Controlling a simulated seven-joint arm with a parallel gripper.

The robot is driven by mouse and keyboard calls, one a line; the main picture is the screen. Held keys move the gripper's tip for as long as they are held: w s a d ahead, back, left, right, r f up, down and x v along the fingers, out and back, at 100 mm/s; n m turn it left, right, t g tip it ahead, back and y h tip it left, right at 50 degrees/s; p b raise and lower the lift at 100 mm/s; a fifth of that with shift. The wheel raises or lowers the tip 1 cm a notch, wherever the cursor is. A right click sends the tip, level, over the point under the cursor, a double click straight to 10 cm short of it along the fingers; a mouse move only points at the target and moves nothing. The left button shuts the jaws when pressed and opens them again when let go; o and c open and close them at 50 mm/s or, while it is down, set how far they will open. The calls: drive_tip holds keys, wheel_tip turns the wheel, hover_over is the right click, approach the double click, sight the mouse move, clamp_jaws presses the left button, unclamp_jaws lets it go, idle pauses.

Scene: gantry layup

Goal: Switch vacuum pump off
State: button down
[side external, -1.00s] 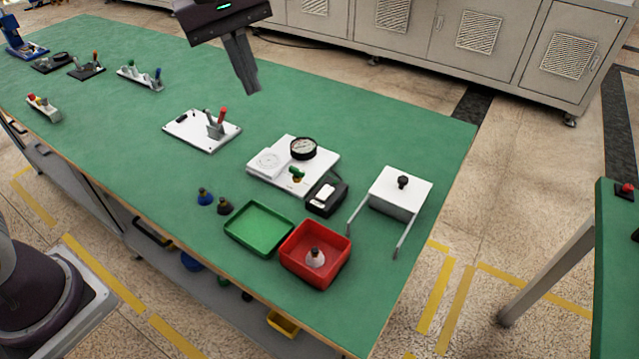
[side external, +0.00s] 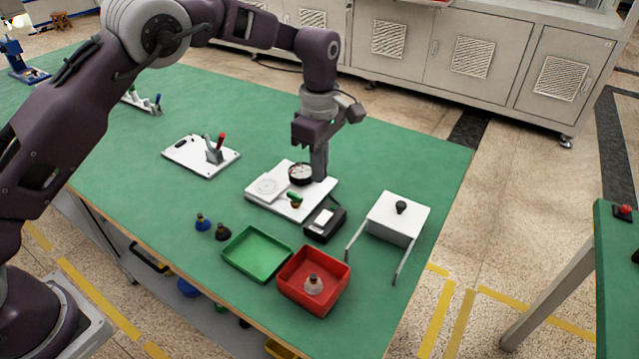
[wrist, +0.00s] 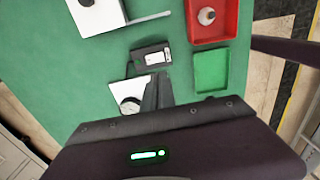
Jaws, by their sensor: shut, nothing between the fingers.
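A black switch box (side external: 338,226) with a white rocker (side external: 324,217) lies on the green bench, beside the white gauge board. No separate pump body is plain to see. In the wrist view the box (wrist: 138,53) lies ahead of my fingertips, its white rocker face (wrist: 151,58) uncovered. My gripper (side external: 319,178) points down, shut and empty, above the board's right edge behind the box. The fingers also show in the wrist view (wrist: 160,78). They look apart from the box.
The white board (side external: 263,199) carries a round gauge (side external: 300,173) and a green-handled valve (side external: 295,198) close by my fingers. A green tray (side external: 257,254), a red bin (side external: 313,280) and a raised white stand (side external: 397,213) surround the box. Green bench is clear towards the back right.

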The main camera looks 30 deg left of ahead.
sight(319, 221)
wheel_tip(319, 221, down, 12)
drive_tip(key=shift+r, duration=0.1)
idle(0.4)
drive_tip(key=shift+s+f, duration=0.2)
drive_tip(key=shift+f, duration=0.1)
drive_tip(key=shift+w+r, duration=0.2)
drive_tip(key=shift+w, duration=0.65)
wheel_tip(319, 221, up, 14)
